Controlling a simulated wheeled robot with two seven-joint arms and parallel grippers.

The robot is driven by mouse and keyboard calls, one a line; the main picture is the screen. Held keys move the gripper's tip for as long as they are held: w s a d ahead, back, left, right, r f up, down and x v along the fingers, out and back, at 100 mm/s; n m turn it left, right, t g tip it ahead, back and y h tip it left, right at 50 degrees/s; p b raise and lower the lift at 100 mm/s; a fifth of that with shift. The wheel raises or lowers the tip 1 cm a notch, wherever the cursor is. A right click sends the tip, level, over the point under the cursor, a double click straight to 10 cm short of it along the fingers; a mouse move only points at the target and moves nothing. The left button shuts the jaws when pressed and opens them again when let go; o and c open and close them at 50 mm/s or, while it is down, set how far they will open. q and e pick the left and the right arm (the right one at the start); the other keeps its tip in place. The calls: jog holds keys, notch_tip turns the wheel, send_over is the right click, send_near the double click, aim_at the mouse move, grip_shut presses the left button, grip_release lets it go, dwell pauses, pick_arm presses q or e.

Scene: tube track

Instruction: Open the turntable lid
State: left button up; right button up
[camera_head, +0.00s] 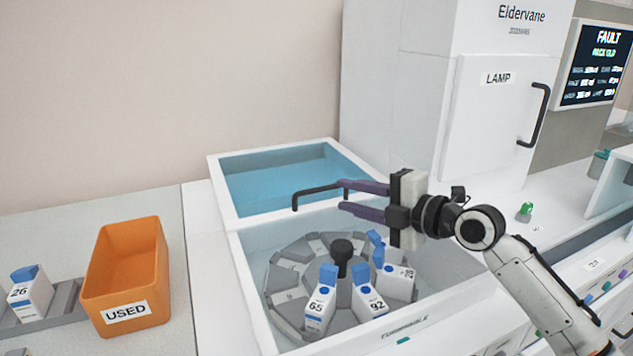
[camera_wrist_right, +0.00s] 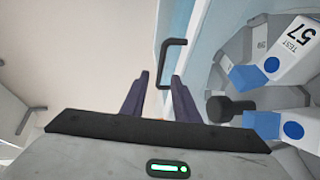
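The lid (camera_head: 222,180) is a white frame with a blue see-through pane, at the back of the turntable well. It seems to be raised, but I cannot tell its exact angle. Its black bar handle (camera_head: 318,190) shows in front of the pane. The turntable (camera_head: 290,293) lies in full view in front, with a black knob and several white bottles with blue caps. My right gripper (camera_head: 343,197) is at the handle, its purple fingers pointing left. In the right wrist view the handle (camera_wrist_right: 172,43) reaches between the fingers, which stand apart. My left gripper is out of view.
An orange bin marked USED (camera_head: 127,270) stands at the left, beside a rack with a bottle (camera_head: 30,295). A tall white cabinet with a LAMP door (camera_head: 495,120) stands behind my right arm. A fault screen (camera_head: 597,62) is at the far right.

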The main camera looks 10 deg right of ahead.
aim_at(322, 190)
jog(key=p+x, duration=0.1)
jog(key=x, duration=0.7)
jog(key=shift+w+a+f, duration=0.1)
jog(key=shift+w+a, duration=0.1)
jog(key=shift+a, duration=0.1)
grip_shut()
